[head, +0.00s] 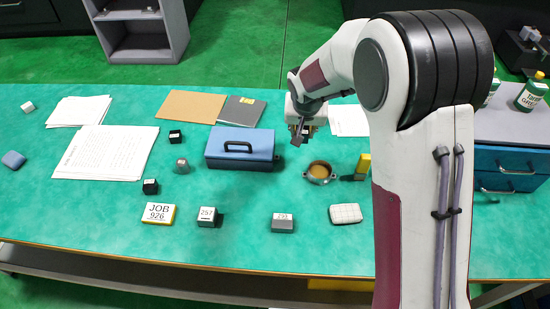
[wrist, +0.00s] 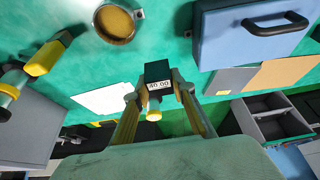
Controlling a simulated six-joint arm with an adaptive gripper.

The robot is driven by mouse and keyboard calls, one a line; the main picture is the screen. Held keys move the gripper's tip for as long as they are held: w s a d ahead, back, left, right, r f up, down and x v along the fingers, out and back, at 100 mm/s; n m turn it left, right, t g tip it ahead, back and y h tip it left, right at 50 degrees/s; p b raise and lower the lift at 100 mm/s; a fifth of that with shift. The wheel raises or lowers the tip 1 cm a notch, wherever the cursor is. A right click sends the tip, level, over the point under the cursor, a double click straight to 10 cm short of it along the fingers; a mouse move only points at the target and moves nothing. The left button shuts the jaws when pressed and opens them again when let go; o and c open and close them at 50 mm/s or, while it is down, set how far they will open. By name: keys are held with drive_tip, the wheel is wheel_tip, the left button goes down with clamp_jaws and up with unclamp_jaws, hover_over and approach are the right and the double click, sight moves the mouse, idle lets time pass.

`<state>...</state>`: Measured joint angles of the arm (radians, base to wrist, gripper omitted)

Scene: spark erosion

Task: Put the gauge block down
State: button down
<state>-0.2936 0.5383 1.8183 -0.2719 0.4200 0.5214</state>
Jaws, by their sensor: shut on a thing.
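The gauge block (wrist: 158,71) is a small black block with a white label that seems to read 40.00, upside down in the wrist view. My gripper (wrist: 160,90) is shut on it, with one finger on each side. In the head view my gripper (head: 299,132) points down over the far part of the green table (head: 245,230), to the right of the blue box's back corner. The block is hard to make out there. It looks held above the table, but I cannot tell how high.
A blue box with a handle (head: 240,148) and a round dish (head: 319,173) stand close by. A yellow object (head: 363,166) and white paper (head: 349,120) lie to the right. Several small blocks are further left and front.

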hover_over(300, 158)
drive_tip(key=s, duration=0.1)
drive_tip(key=shift+s+f, duration=0.15)
drive_tip(key=shift+f, duration=2.95)
drive_tip(key=shift+f, duration=1.85)
drive_tip(key=shift+f, duration=0.15)
drive_tip(key=c, duration=1.7)
unclamp_jaws()
